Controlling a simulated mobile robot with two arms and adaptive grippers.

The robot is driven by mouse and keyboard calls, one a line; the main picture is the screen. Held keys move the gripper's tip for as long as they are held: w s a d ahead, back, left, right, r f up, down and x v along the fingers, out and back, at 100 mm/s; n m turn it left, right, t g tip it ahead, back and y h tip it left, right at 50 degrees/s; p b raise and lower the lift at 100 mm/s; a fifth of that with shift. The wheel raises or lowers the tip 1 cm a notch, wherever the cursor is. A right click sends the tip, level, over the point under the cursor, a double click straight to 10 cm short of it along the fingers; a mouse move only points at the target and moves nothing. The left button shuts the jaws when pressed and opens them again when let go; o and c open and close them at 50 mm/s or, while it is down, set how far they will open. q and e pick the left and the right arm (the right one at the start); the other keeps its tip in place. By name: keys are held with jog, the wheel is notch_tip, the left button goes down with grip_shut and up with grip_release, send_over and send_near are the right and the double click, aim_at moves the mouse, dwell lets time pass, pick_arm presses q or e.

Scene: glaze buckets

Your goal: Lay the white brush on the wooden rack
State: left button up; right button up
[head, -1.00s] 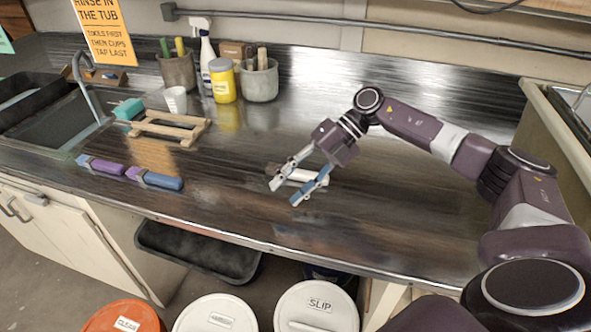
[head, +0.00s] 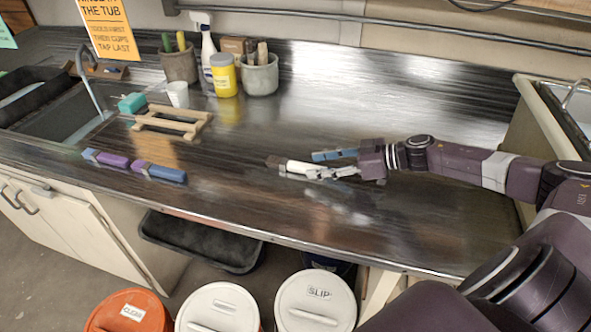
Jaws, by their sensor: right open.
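The white brush (head: 302,168), with a dark end at its left, lies on the dark counter near the middle. My right gripper (head: 314,165) is open just right of it, low over the counter and pointing left. Its blue finger is on the far side, and its pale finger is near the brush's right end. I cannot tell whether either finger touches the brush. The wooden rack (head: 161,124) stands empty on the counter to the left, well apart from the gripper. My left gripper is not in view.
A white cup (head: 178,94), yellow jar (head: 223,76), spray bottle (head: 207,50) and tool pots stand behind the rack. A teal sponge (head: 131,103) lies beside it. Purple (head: 108,159) and blue (head: 160,172) blocks lie near the front edge. Counter between brush and rack is clear.

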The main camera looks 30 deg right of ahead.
aim_at(294, 163)
jog(key=shift+w+a+f+b, duration=0.1)
jog(key=shift+w+a+b, duration=0.25)
jog(key=shift+w, duration=0.15)
jog(key=shift+w+r+b+x, duration=0.1)
jog(key=shift+r+b+x, duration=0.2)
jog(key=shift+x, duration=0.75)
jog(key=shift+w+r+b+x, duration=0.15)
jog(key=shift+b+x, duration=0.25)
jog(key=shift+x, duration=0.7)
jog(key=shift+s, duration=0.1)
grip_shut()
